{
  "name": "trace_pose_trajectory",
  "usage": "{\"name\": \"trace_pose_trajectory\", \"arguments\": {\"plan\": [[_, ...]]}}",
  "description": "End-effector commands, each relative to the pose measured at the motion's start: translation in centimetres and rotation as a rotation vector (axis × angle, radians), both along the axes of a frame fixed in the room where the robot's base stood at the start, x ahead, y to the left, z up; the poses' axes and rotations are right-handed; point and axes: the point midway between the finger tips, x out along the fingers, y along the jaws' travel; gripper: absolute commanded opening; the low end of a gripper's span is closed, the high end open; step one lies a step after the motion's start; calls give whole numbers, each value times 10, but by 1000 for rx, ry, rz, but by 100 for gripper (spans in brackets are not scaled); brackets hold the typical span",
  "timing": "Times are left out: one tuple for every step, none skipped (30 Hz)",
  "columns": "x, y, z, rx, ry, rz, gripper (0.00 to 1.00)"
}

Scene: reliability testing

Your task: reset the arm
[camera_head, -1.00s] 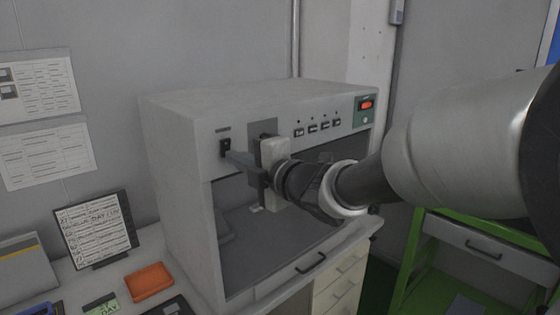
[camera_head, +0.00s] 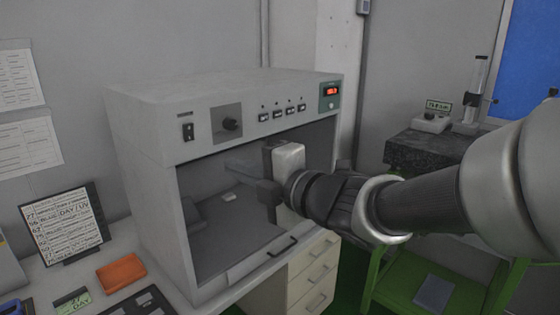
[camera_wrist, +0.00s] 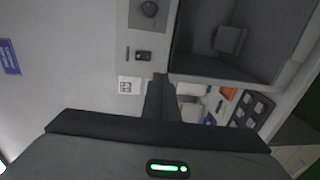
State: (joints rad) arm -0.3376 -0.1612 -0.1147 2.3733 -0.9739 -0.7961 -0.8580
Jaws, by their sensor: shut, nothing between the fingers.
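My arm reaches in from the right in the head view. My gripper (camera_head: 232,165) is shut and empty, its fingers pointing left in front of the cabinet's dark opening. In the wrist view my gripper (camera_wrist: 160,82) shows its fingers together with nothing between them. The switch also shows in the wrist view (camera_wrist: 143,56), apart from the fingertips.
An orange box (camera_head: 122,273) and a tilted sign (camera_head: 64,224) stand on the bench left of the cabinet. Drawers (camera_head: 313,270) are below right. A green-framed stand (camera_head: 385,285) is at the right, under my arm. A small button row (camera_head: 283,112) is above the opening.

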Motion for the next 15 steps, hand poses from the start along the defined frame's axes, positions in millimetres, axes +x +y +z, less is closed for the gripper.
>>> {"name": "trace_pose_trajectory", "arguments": {"plan": [[0, -1, 0, 0, 0, 0, 0], [0, -1, 0, 0, 0, 0, 0], [0, -1, 0, 0, 0, 0, 0], [0, 0, 0, 0, 0, 0, 0], [0, 0, 0, 0, 0, 0, 0], [0, 0, 0, 0, 0, 0, 0], [0, 0, 0, 0, 0, 0, 0], [0, 0, 0, 0, 0, 0, 0], [0, -1, 1, 2, 2, -4, 0], [1, -3, 3, 4, 7, -14, 0], [3, -7, 5, 8, 16, -31, 0], [7, -15, 10, 17, 36, -67, 0], [11, -24, 14, 27, 57, -106, 0], [15, -35, 19, 42, 86, -157, 0], [21, -55, 26, 70, 136, -240, 0]]}}
